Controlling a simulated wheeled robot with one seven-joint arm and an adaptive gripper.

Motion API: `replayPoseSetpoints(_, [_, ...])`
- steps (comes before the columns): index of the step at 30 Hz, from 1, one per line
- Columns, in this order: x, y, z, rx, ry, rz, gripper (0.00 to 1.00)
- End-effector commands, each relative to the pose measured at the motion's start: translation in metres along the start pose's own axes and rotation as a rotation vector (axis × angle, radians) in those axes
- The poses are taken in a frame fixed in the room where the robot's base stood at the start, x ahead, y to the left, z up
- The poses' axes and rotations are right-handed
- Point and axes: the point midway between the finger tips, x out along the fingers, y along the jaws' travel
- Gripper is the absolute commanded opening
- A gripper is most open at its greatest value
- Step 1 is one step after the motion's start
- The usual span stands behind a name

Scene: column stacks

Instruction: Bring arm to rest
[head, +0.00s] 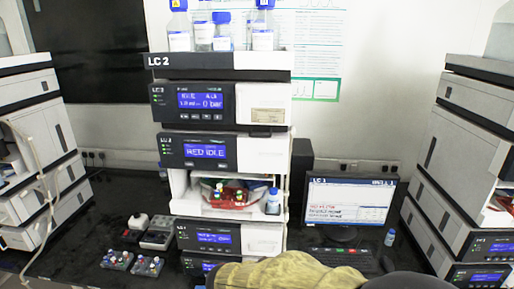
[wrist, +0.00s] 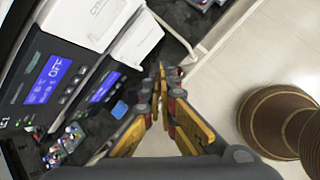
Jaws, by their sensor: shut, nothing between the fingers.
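My gripper (wrist: 162,98) shows in the wrist view, with yellow and dark fingers shut and nothing between them. It is over the gap between an instrument stack (wrist: 75,75) on the left and the pale floor on the right. No thing touches the fingertips that I can see. In the head view my gripper does not show clearly. A covered yellowish part of my arm (head: 290,272) shows at the bottom centre, in front of the LC 2 stack (head: 221,62).
A monitor (head: 347,201) and keyboard (head: 338,257) sit right of the LC 2 stack. More stacks stand at left (head: 35,140) and right (head: 455,165). Vial racks (head: 147,266) lie on the dark bench. Pale floor (wrist: 225,75) and a brown round object (wrist: 275,122) show in the wrist view.

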Motion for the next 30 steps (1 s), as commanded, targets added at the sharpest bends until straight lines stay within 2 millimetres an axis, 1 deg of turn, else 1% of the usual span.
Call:
replayPoseSetpoints(1, [-0.014,-0.021,0.011,0.185,0.007,-0.044,0.0])
replayPoseSetpoints(5, [-0.048,-0.085,0.035,0.708,0.018,-0.184,0.0])
replayPoseSetpoints(6, [-0.061,-0.106,0.041,0.876,0.021,-0.227,0.0])
replayPoseSetpoints(8, [-0.081,-0.136,0.049,1.123,0.028,-0.288,0.0])
replayPoseSetpoints(9, [-0.095,-0.154,0.052,1.275,0.034,-0.326,0.0])
replayPoseSetpoints(12, [-0.125,-0.19,0.055,1.607,0.062,-0.398,0.0])
replayPoseSetpoints(15, [-0.152,-0.217,0.057,1.874,0.109,-0.436,0.0])
replayPoseSetpoints(18, [-0.173,-0.235,0.062,2.051,0.167,-0.42,0.0])
replayPoseSetpoints(20, [-0.183,-0.242,0.069,2.125,0.194,-0.382,0.0])
replayPoseSetpoints(24, [-0.198,-0.253,0.096,2.226,0.205,-0.267,0.0])
replayPoseSetpoints(27, [-0.2,-0.257,0.104,2.256,0.196,-0.241,0.0])
replayPoseSetpoints(30, [-0.199,-0.259,0.106,2.264,0.19,-0.24,0.0])
